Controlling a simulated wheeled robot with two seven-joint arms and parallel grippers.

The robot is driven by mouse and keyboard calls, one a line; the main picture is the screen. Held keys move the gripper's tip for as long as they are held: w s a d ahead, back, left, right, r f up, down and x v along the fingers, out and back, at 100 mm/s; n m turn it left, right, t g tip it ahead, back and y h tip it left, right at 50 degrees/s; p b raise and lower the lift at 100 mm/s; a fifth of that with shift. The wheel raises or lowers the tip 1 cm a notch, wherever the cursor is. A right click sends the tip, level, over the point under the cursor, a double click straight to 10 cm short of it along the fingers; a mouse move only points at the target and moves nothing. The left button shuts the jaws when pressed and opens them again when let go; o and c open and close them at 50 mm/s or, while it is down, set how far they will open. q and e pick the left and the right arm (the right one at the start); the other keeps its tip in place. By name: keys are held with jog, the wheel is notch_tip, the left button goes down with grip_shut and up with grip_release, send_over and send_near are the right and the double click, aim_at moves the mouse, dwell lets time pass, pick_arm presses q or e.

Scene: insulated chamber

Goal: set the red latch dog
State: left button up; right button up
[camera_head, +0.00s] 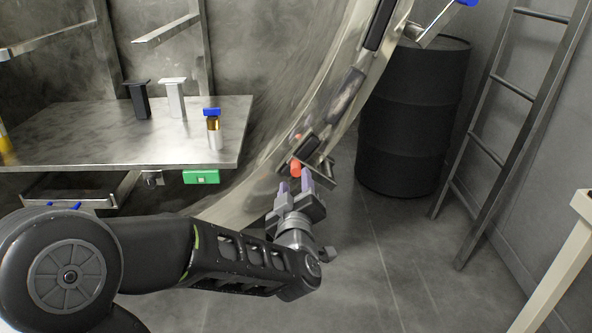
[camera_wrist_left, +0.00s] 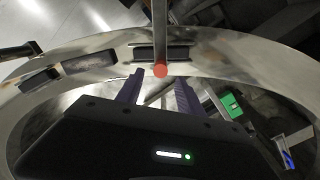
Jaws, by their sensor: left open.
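The red latch dog (camera_head: 296,168) sits on the metal rim of the large round chamber opening, at its lower right in the head view. It shows as a red round end on a metal bar in the left wrist view (camera_wrist_left: 160,70). My left gripper (camera_head: 294,180) is open just below the red end, with its purple fingers pointing up toward it. In the left wrist view the fingers (camera_wrist_left: 156,92) lie on either side below the red end. I cannot tell whether they touch it. My right gripper is not in view.
A metal shelf (camera_head: 60,150) at left carries a black stand, a white stand and a small blue-capped vial (camera_head: 214,130). A green box (camera_head: 201,177) is under its edge. A black barrel (camera_head: 412,120) and a ladder (camera_head: 500,130) stand at right. The floor between is clear.

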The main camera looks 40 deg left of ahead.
aim_at(296, 172)
pick_arm(q)
jog(key=b+x, duration=0.1)
jog(key=x, duration=0.5)
jog(key=shift+a, duration=0.1)
jog(key=shift+c, duration=0.2)
grip_shut()
dwell(1.0)
